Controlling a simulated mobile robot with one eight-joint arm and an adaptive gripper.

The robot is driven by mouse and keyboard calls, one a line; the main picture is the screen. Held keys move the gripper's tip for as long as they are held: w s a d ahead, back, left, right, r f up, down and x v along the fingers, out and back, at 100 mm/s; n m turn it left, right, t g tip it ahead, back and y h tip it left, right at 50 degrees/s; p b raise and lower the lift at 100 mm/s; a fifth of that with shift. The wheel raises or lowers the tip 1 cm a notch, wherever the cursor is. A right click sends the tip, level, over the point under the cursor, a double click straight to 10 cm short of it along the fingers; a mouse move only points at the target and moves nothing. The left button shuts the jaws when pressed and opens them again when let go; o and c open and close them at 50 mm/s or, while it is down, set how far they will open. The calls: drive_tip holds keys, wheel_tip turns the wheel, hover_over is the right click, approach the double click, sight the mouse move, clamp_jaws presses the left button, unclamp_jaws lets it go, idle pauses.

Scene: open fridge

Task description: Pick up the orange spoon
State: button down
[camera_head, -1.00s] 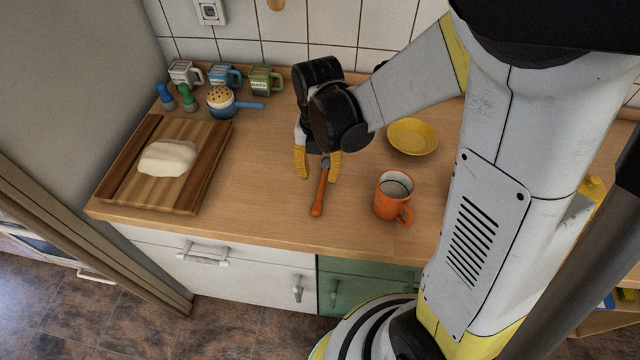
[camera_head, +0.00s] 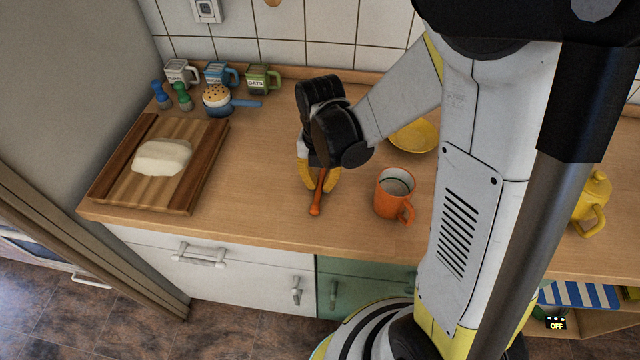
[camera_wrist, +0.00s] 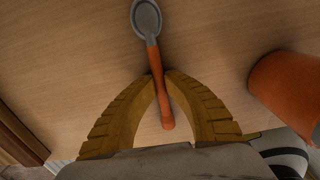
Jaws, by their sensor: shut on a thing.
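The orange spoon (camera_head: 317,194) lies on the wooden counter, its orange handle toward the counter's front edge in the head view. In the wrist view the spoon (camera_wrist: 153,62) shows its grey bowl at the top and its handle between my fingers. My gripper (camera_head: 319,187) is low at the counter with its yellow fingers closed in on the handle. In the wrist view the fingertips of my gripper (camera_wrist: 158,76) meet the handle from both sides, just below the grey neck. In the head view the spoon's bowl is hidden behind my gripper.
An orange mug (camera_head: 392,194) stands close to the right of the spoon. A yellow bowl (camera_head: 412,137) is behind it, partly covered by my arm. A cutting board (camera_head: 205,160) with dough lies at the left. The counter between board and gripper is clear.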

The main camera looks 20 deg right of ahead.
sight(320, 184)
drive_tip(key=shift+r+p, duration=0.35)
drive_tip(key=shift+r, duration=0.3)
wheel_tip(320, 184, up, 3)
drive_tip(key=shift+r+p, duration=0.1)
drive_tip(key=shift+p, duration=0.7)
drive_tip(key=s+d+r+p, duration=0.3)
drive_tip(key=s+d+r, duration=0.2)
drive_tip(key=d, duration=0.5)
drive_tip(key=shift+s+r, duration=0.4)
drive_tip(key=shift+r, duration=0.35)
